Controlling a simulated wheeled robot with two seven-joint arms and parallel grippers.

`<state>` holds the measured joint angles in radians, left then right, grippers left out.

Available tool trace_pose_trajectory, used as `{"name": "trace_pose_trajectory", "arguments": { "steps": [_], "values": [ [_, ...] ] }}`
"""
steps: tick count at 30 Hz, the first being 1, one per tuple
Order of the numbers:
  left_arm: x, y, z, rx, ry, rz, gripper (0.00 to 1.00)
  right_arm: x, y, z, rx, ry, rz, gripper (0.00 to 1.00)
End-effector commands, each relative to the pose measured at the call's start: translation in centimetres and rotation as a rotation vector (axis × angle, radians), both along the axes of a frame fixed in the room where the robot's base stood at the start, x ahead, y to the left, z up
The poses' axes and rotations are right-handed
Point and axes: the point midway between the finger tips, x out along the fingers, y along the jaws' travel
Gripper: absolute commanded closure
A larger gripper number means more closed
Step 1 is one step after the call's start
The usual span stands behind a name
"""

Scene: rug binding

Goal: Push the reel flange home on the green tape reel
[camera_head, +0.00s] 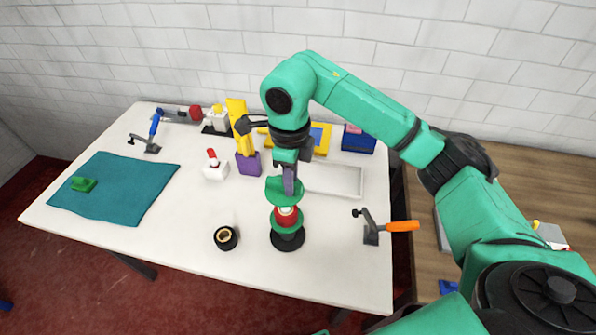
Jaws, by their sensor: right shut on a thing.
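The tape reel (287,224) stands upright on a round black base (289,243) near the front middle of the white table. It shows a red core between green parts. A green reel flange (283,196) is above the red core, seemingly tilted; I cannot tell whether it touches the core. My right gripper (290,186) points down over the reel and is shut on the green flange. Its fingers hide part of the flange. My left gripper is not in view.
A black ring-shaped roll (225,238) lies left of the reel. An orange-handled clamp (388,227) is at the right edge. A white tray (335,193) is behind. A teal mat (115,195) with a green block (83,184) lies left. The front left table is clear.

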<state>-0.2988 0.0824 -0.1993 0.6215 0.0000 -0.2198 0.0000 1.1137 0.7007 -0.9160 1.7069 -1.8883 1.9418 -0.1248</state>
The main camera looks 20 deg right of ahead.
Motion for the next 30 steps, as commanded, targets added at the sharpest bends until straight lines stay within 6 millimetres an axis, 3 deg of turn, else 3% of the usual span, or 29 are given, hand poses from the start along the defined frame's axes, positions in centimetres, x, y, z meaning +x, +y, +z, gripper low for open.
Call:
{"name": "trace_pose_trajectory", "arguments": {
  "steps": [8, 21, 30],
  "values": [
    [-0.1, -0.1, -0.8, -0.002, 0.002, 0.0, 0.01, 0.0, -0.1, -0.4, -0.001, 0.001, -0.001, 1.0],
    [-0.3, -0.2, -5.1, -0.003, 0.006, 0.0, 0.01, 0.0, -0.1, -5.4, 0.0, 0.0, -0.002, 1.0],
    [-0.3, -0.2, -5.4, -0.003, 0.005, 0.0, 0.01, 0.0, -0.1, -5.8, 0.0, 0.0, -0.002, 1.0]
  ]
}}
